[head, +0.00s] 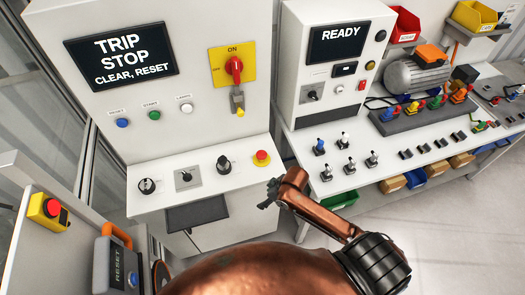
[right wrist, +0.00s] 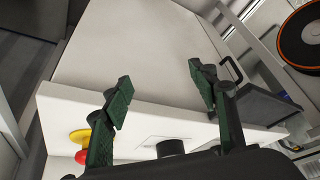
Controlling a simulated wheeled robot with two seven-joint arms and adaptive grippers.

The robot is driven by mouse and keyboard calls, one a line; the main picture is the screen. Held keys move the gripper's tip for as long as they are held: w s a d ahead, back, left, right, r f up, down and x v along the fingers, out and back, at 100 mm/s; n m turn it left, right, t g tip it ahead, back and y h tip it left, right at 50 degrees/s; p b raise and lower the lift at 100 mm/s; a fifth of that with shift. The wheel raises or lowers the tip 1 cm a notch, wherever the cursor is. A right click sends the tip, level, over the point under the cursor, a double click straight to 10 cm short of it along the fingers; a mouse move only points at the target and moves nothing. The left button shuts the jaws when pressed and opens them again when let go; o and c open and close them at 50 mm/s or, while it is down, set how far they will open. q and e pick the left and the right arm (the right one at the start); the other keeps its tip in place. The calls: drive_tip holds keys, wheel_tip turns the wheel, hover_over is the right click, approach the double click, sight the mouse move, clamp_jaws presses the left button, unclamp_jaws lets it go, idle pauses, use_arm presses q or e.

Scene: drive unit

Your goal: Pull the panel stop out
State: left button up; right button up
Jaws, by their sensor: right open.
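The panel stop is a red mushroom button on a yellow collar (head: 261,158), at the right end of the sloped console shelf. My right gripper (head: 268,194) is just below it in the head view, apart from it, near the shelf's front edge. In the right wrist view my right gripper (right wrist: 163,90) has its two dark green fingers spread, with nothing between them. The panel stop (right wrist: 80,150) shows there at the lower left, beside one finger and partly hidden by it. Whether the button is pressed in I cannot tell. My left gripper is not in view.
The cabinet screen (head: 122,58) reads "TRIP STOP CLEAR, RESET". A black knob (head: 223,165) sits left of the stop. A red-and-yellow switch (head: 234,68) is above. Another red stop on a yellow box (head: 50,208) is at left. A bench (head: 400,165) with plugs stands at right.

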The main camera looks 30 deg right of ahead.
drive_tip(key=shift+n+g, duration=0.3)
drive_tip(key=shift+n, duration=0.3)
drive_tip(key=w+d+r, duration=0.1)
drive_tip(key=w, duration=0.2)
drive_tip(key=w+d+r, duration=0.1)
drive_tip(key=w+r, duration=0.1)
drive_tip(key=w, duration=0.1)
drive_tip(key=w+d+r, duration=0.1)
drive_tip(key=w+d, duration=0.1)
drive_tip(key=w, duration=0.1)
drive_tip(key=shift+r, duration=0.35)
approach(262, 153)
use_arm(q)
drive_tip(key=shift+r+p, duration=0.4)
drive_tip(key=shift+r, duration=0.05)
use_arm(e)
drive_tip(key=shift+m, duration=0.3)
drive_tip(key=x, duration=0.8)
drive_tip(key=shift+a+f, duration=0.2)
drive_tip(key=shift+f, duration=0.05)
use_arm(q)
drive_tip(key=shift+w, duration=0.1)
use_arm(e)
drive_tip(key=shift+c, duration=0.3)
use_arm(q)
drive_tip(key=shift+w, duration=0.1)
use_arm(e)
clamp_jaws()
